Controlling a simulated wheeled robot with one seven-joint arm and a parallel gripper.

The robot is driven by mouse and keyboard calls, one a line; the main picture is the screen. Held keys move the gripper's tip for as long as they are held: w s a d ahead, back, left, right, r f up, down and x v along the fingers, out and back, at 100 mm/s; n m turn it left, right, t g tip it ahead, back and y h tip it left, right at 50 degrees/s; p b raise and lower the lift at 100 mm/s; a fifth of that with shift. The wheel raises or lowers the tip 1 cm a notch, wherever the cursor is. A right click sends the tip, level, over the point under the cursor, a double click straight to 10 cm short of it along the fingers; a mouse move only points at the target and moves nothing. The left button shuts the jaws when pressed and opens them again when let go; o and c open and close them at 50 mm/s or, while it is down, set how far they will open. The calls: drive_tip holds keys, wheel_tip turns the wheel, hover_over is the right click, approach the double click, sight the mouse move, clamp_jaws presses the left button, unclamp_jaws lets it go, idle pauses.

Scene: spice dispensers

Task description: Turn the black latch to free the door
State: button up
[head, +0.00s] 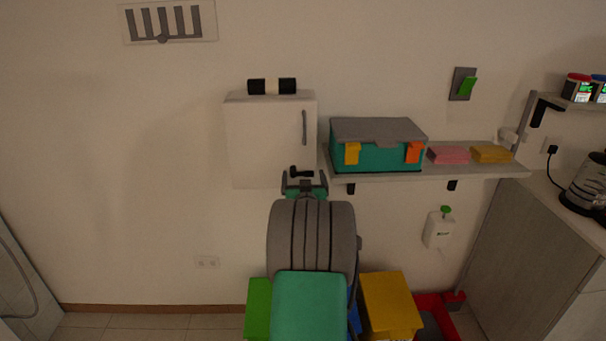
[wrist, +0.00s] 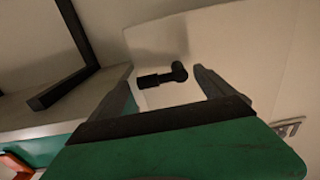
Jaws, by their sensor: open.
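A white wall cabinet (head: 265,135) hangs on the wall with its door shut flat and a grey vertical handle (head: 304,127) at the door's right side. The black latch (head: 301,173) sits low on the cabinet front near its right edge. In the wrist view the latch (wrist: 163,76) shows as a short black bar lying roughly sideways, with a rounded knob at its right end. My gripper (head: 305,180) is open just in front of it. In the wrist view its fingers (wrist: 165,85) stand to either side of the latch, with no visible contact.
A grey shelf (head: 400,174) with a teal toolbox (head: 380,155) and pink and yellow pads stands right beside the cabinet. Its dark bracket (wrist: 70,80) is close at the left of the wrist view.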

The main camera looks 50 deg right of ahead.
drive_tip(key=shift+x, duration=1.1)
drive_tip(key=shift+a, duration=0.1)
drive_tip(key=c, duration=1.3)
drive_tip(key=shift+c, duration=0.2)
